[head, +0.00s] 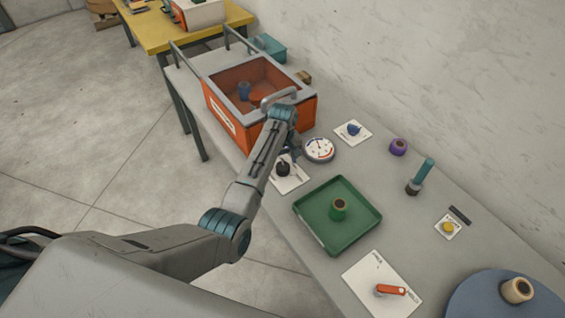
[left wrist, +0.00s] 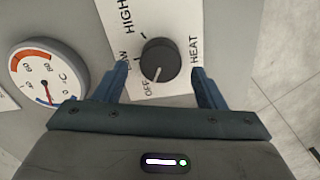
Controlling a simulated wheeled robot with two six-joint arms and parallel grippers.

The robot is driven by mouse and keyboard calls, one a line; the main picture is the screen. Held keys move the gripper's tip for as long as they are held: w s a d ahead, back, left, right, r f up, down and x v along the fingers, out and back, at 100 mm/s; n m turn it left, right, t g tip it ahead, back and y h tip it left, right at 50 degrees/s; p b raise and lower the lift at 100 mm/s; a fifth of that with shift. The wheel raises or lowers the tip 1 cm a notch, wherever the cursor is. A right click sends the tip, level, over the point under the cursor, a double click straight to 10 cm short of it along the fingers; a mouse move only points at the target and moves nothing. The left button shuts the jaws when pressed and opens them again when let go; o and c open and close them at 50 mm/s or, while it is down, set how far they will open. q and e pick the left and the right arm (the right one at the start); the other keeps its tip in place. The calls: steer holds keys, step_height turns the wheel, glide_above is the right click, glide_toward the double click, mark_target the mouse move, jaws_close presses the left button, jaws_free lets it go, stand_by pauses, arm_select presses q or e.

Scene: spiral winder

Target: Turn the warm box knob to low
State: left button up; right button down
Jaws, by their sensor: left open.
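The warm box (head: 225,122) is orange with a clear lid and stands at the far end of the bench. Its black knob (head: 283,169) is on a white plate (head: 297,182) in front of the box. In the left wrist view the knob (left wrist: 159,58) has a white pointer line towards OFF. The plate (left wrist: 180,22) also reads LOW, HIGH and HEAT. My left gripper (left wrist: 158,74) is open, with one finger on each side of the knob and gaps visible. In the head view my left gripper (head: 287,152) is partly hidden by its own wrist.
A round dial gauge (head: 320,150) stands close beside the knob plate. A green tray (head: 309,220) with a green spool, a blue knob plate (head: 353,132), a purple ring (head: 398,147) and a red lever plate (head: 366,287) are along the bench.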

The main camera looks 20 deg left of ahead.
arm_select(q)
steer(key=shift+f, duration=1.2)
steer(key=c, duration=1)
